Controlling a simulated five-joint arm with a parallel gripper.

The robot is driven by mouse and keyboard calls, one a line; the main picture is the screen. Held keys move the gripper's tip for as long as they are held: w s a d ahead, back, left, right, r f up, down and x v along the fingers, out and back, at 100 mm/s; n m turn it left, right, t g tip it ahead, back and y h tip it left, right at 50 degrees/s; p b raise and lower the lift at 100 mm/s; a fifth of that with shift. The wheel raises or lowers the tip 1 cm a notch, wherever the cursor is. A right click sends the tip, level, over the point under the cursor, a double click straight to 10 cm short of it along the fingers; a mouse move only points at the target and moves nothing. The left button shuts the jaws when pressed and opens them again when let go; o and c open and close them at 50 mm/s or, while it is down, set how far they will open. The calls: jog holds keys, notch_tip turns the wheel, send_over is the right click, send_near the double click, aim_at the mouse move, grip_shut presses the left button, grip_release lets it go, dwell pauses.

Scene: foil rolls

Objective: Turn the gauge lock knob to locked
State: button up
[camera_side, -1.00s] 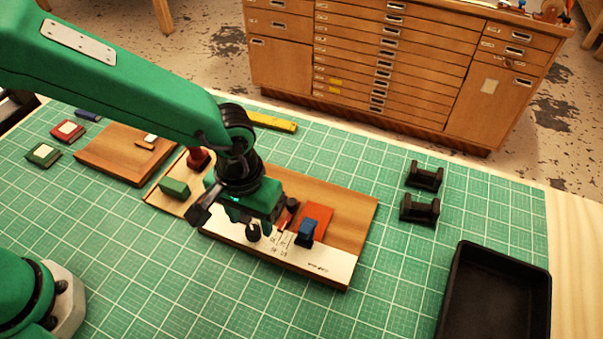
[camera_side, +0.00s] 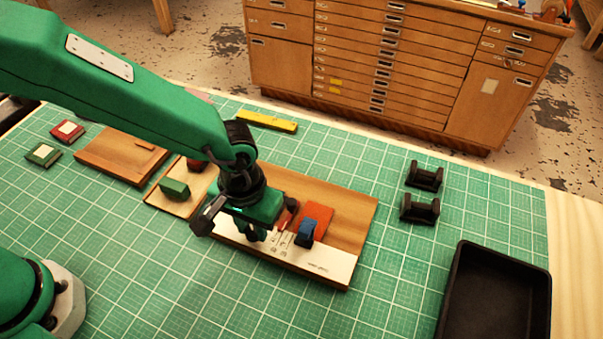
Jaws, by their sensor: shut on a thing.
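The gauge board (camera_side: 335,268) is a wooden board with a white printed scale strip along its front. A black knob (camera_side: 254,236) shows at the left part of the strip, mostly hidden under my gripper. My gripper (camera_side: 249,228) points down over it and is shut on the knob; the fingertips are partly covered by the wrist, so the knob's exact angle cannot be read. A blue block (camera_side: 305,233) and an orange-red plate (camera_side: 319,215) sit on the board just right of my gripper, with a small dark red part (camera_side: 289,210) between.
A green block (camera_side: 174,189) stands on a smaller board at left. A wooden board (camera_side: 110,160), red and green tiles and a yellow bar (camera_side: 266,121) lie behind. Black cradles (camera_side: 419,208) and a black tray (camera_side: 496,300) are right. The mat's front is clear.

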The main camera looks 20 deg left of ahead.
jog(key=shift+m, duration=0.5)
jog(key=m, duration=1.2)
jog(key=shift+r+m, duration=0.1)
jog(key=shift+m, duration=0.2)
jog(key=m, duration=0.4)
jog(key=shift+m, duration=0.3)
jog(key=o, duration=1)
